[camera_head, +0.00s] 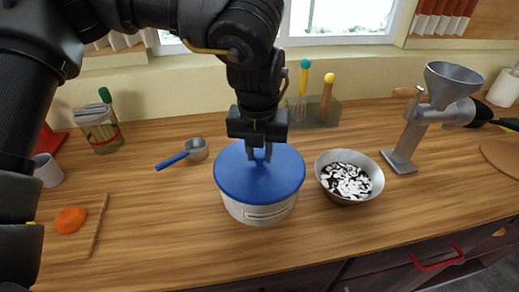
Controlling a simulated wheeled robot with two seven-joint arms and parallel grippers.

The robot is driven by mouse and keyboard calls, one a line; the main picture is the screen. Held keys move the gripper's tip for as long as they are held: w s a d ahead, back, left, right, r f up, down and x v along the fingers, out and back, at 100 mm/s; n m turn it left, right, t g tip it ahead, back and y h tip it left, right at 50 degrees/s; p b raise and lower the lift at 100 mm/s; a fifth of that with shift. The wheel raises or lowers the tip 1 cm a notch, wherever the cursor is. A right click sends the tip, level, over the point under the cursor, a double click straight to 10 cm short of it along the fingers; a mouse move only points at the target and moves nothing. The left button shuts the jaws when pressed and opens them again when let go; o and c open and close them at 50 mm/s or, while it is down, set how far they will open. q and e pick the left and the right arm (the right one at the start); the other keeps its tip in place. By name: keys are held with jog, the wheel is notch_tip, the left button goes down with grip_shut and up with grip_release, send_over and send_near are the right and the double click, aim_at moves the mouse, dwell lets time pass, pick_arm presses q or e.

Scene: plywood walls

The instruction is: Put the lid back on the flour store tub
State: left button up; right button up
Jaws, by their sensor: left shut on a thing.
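The flour store tub (262,213) is a round, pale tub with a label on its front, standing on the wooden counter. Its blue lid (240,179) lies over the tub's top and looks roughly level. Whether it is fully seated cannot be told from this angle. My left gripper (262,154) comes down from above and is shut on the knob at the middle of the lid. The fingers partly hide the knob. My right gripper is not in view.
A metal bowl (325,184) with dark and white contents stands close to the tub's right. A blue-handled scoop (182,156) lies to its left. A grey grinder (414,130) is further right.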

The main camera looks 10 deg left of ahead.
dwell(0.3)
pick_arm(q)
jog(key=o, duration=1.5)
jog(key=shift+o, duration=0.2)
jog(key=shift+r+p, duration=2.7)
jog(key=shift+r, duration=0.8)
grip_shut()
jog(key=shift+f, duration=0.25)
